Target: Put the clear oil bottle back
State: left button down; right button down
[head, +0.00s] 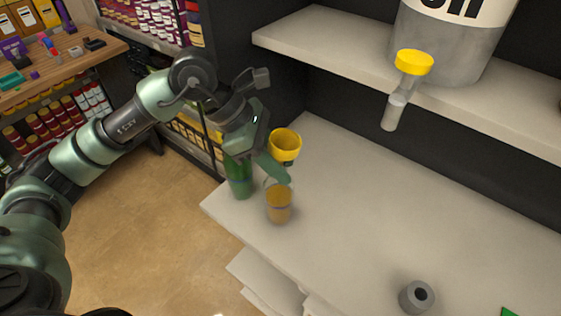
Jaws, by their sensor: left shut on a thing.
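The clear oil bottle (279,207) has amber oil in its lower part and appears to have a wide yellow top (285,140). It is upright at the left end of the pale counter. My left gripper (272,166) comes in from the left and is shut on it, with a green finger crossing its middle. The finger hides the part between the yellow top and the oil. I cannot tell whether its base touches the counter. My right gripper is not in view.
A green bottle-like thing (238,180) is close beside the gripper at the counter (400,215) corner. A grey ring (416,297) lies in front. The counter's middle is clear.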

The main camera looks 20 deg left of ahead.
pick_arm(q)
jog(key=shift+f, duration=0.2)
jog(key=c, duration=1)
grip_release()
jog(key=shift+c, duration=0.2)
jog(key=shift+r, duration=0.1)
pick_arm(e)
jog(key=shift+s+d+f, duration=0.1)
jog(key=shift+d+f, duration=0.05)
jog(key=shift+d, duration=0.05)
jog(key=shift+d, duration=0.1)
pick_arm(q)
jog(key=shift+r+p, duration=0.3)
jog(key=b+v, duration=0.3)
jog(key=v, duration=0.8)
jog(key=shift+a+r, duration=0.2)
jog(key=shift+a, duration=0.15)
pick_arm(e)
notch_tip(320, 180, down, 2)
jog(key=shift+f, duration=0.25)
